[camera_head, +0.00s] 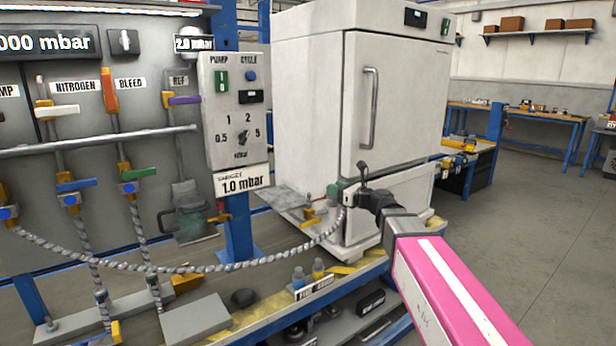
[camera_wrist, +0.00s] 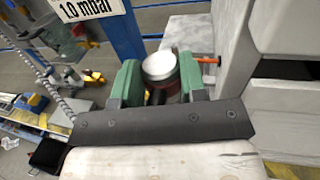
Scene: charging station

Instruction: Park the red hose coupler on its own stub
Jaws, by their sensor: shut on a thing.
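My gripper (camera_head: 347,193) is beside the white cabinet's lower front edge, at the end of my pink arm. Its green fingers are shut on the hose coupler, a silver-topped cylinder with a dark red band (camera_wrist: 163,72), in the wrist view. In the head view the fingers mostly hide the coupler. A braided hose (camera_head: 230,265) runs from the left, sagging, up to my gripper. A brass fitting (camera_head: 311,214) stands on the grey shelf left of my gripper. An orange rod (camera_wrist: 208,59) shows just beyond the coupler. I cannot tell which part is the red coupler's own stub.
The white cabinet (camera_head: 310,110) stands right behind my gripper. A blue post (camera_head: 238,225) with a control box (camera_head: 234,110) stands to the left. Valves and other braided hoses (camera_head: 88,250) hang on the left panel. Small bottles (camera_head: 298,278) stand on the bench front. Floor at right is clear.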

